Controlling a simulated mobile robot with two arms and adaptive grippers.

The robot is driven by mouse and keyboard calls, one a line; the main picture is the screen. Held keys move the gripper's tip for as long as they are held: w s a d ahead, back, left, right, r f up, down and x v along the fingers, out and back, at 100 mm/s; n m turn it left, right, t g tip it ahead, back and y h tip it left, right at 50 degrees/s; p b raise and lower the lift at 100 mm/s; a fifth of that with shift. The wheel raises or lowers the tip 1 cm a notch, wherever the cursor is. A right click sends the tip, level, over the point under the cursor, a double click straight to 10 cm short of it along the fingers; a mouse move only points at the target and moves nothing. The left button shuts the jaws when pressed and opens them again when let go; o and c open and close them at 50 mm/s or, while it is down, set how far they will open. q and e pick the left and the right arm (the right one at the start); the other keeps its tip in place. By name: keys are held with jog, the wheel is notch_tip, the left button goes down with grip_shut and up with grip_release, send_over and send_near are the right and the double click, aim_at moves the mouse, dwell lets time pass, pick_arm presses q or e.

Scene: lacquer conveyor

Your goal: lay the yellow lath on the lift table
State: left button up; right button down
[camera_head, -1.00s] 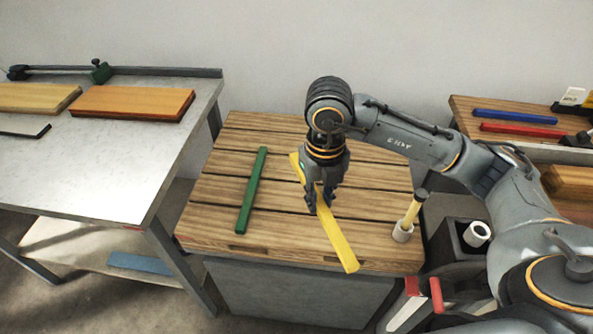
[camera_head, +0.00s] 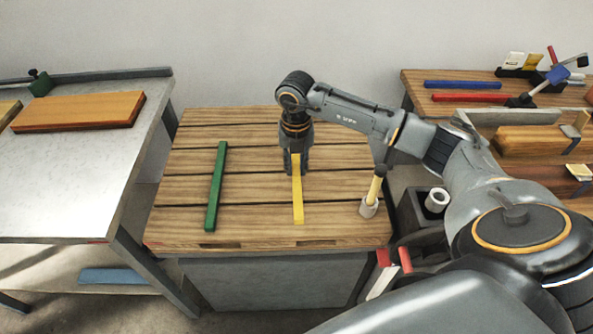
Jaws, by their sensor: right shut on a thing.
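The yellow lath (camera_head: 298,207) is over the slatted wooden top of the lift table (camera_head: 255,217), its length pointing toward me. My right gripper (camera_head: 296,172) points down and is shut on the far part of the lath. The lath looks level and at or very close to the tabletop; I cannot tell whether it touches. A green lath (camera_head: 216,185) lies on the table to the left, apart from the yellow one and nearly parallel to it. My left gripper is not in view.
A metal bench (camera_head: 75,190) with an orange board (camera_head: 80,111) is at left. Blue (camera_head: 476,85) and red (camera_head: 469,98) laths lie on the right bench. Tabletop between the laths is clear.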

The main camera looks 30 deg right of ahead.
aim_at(297, 172)
jog(key=shift+w+d+f, duration=0.25)
jog(key=shift+d+f, duration=0.05)
jog(key=shift+f, duration=0.15)
jog(key=shift+w+d+f, duration=0.25)
jog(key=shift+f, duration=0.2)
notch_tip(297, 172, down, 3)
jog(key=shift+p, duration=0.45)
jog(key=shift+w+f, duration=0.1)
jog(key=shift+f, duration=0.15)
jog(key=c, duration=1.2)
grip_release()
jog(key=shift+r, duration=0.35)
notch_tip(297, 172, up, 12)
jog(key=shift+f+b, duration=0.2)
jog(key=shift+b, duration=0.45)
